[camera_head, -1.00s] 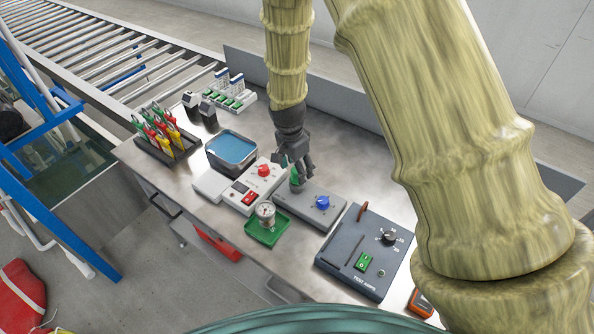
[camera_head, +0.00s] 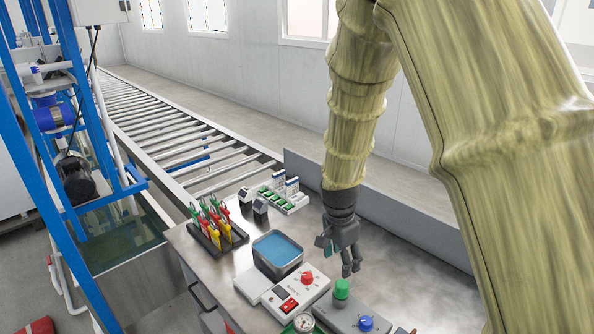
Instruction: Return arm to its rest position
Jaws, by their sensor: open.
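My arm comes in from the upper right and bends down over the metal workbench (camera_head: 410,240). My gripper (camera_head: 343,264) is dark grey, open and empty, and points down. It hangs above and behind a grey box (camera_head: 338,314) that has a green knob (camera_head: 342,289) and a blue knob (camera_head: 366,323). The green knob is in full view just below the fingers, with a gap between them. The lower part of the grey box is cut off by the picture's bottom edge.
Left of the gripper stand a blue-topped container (camera_head: 277,250), a white control box with a red knob (camera_head: 306,278), a rack of coloured clips (camera_head: 217,228) and a green-and-white module (camera_head: 283,195). A gauge (camera_head: 304,322) is at the bottom edge. A low grey wall (camera_head: 400,212) and roller conveyor (camera_head: 190,150) lie behind.

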